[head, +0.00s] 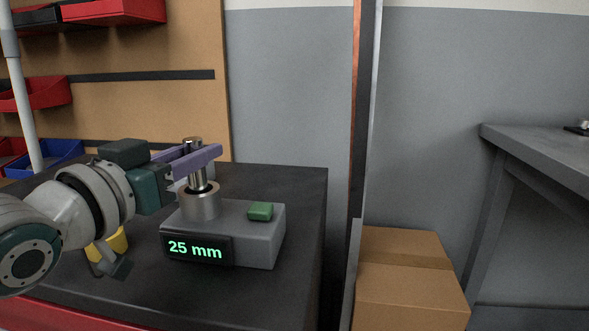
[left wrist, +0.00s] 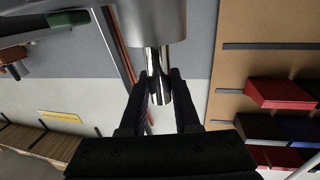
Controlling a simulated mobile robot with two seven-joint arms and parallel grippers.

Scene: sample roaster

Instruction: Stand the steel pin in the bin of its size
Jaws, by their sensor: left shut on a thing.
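The steel pin (head: 197,182) stands upright with its lower end in the round steel collar (head: 199,204) on top of a grey gauge box (head: 258,238). My left gripper (head: 196,157) is shut on the pin above the collar. In the left wrist view the pin (left wrist: 156,62) lies between the two dark fingers, and the collar (left wrist: 152,20) is at the top. Red bins (head: 112,10), a black bin (head: 38,20) and a blue bin (head: 57,154) are at the left; their sizes cannot be read. My right gripper is not in view.
A green button (head: 260,211) sits on the gauge box. A yellow object (head: 112,245) is partly hidden behind my left arm. The dark bench top (head: 300,190) is clear right of the gauge. A post (head: 362,120), cardboard boxes (head: 410,285) and another table (head: 545,155) are at the right.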

